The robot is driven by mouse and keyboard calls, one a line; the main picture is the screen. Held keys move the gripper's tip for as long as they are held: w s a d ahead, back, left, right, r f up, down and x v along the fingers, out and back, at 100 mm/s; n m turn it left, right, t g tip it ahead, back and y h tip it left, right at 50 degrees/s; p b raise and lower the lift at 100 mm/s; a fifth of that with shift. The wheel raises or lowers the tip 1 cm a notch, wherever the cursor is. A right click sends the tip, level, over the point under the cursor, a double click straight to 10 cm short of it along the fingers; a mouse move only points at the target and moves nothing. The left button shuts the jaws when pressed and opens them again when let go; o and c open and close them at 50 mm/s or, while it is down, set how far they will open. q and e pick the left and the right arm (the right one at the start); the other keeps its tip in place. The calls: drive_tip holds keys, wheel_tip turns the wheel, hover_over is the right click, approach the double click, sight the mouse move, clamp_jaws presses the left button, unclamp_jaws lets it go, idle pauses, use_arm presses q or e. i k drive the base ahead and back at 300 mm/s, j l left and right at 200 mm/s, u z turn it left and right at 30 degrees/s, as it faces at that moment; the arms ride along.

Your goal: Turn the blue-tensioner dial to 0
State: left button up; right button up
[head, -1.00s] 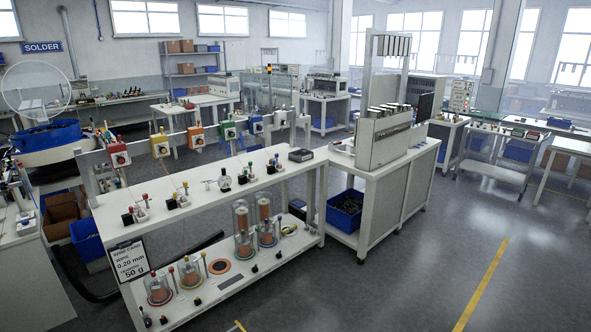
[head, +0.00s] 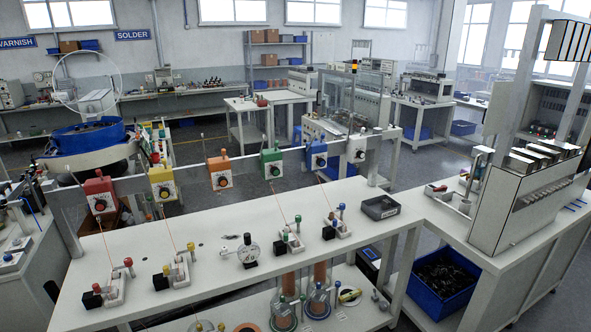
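The blue tensioner (head: 316,155) is mounted on the white rail behind the workbench, between the green tensioner (head: 271,161) and a white one (head: 358,149). Its round dial (head: 320,161) is on a white plate on the front. The dial is too small in this view to read its setting. Nothing touches the blue tensioner. Neither of my grippers shows in the head view.
The rail also carries red (head: 99,193), yellow (head: 162,181) and orange (head: 219,170) tensioners. The white bench top (head: 205,235) in front holds small posts, a round gauge (head: 248,251) and a dark tray (head: 380,207). A blue bin (head: 440,287) is at the lower right.

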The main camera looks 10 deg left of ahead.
sight(320, 161)
drive_tip(key=i+l, duration=1.3)
drive_tip(key=i, duration=0.25)
